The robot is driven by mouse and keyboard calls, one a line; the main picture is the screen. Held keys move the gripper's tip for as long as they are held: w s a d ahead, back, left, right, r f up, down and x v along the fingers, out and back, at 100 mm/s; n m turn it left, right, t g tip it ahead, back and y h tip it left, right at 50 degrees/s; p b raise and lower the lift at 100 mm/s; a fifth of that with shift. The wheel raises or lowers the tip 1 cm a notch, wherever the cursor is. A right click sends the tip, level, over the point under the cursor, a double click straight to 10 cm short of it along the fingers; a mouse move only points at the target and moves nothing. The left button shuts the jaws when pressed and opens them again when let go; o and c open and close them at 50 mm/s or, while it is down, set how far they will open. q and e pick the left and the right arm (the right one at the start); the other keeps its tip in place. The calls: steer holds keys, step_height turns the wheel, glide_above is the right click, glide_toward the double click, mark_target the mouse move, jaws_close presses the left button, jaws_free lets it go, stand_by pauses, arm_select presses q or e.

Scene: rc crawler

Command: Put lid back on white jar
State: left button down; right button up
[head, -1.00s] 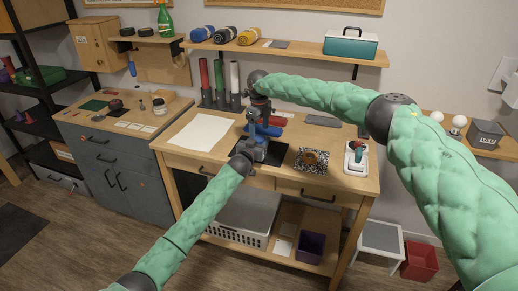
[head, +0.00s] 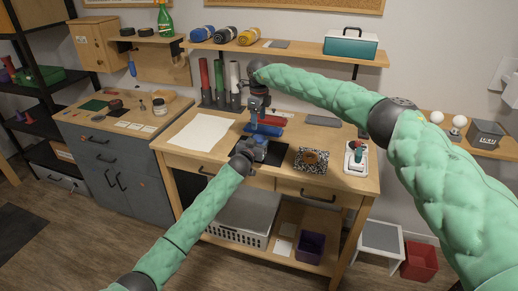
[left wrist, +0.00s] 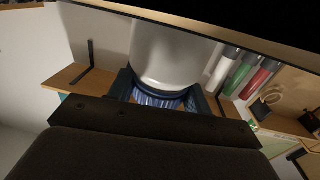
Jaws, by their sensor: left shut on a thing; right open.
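My left gripper (head: 257,141) is low over the front middle of the workbench. In the head view my left gripper hides most of the jar. My right gripper (head: 262,117) points down just behind and above my left one, open; its fingertips are small and hard to make out.
White paper (head: 200,132) lies left on the workbench (head: 222,158). A speckled item (head: 312,160) and a white tray (head: 356,158) lie right. Red, green and white tubes (head: 219,82) stand behind. Blue and red pieces (head: 265,130) lie close to the grippers. A shelf (head: 305,54) runs above.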

mark_target(259, 138)
steer(key=shift+d+n, duration=0.1)
steer(key=shift+n, duration=0.2)
steer(key=shift+f, duration=0.1)
steer(key=shift+f, duration=3.9)
steer(key=c, duration=1)
steer(key=m, duration=0.3)
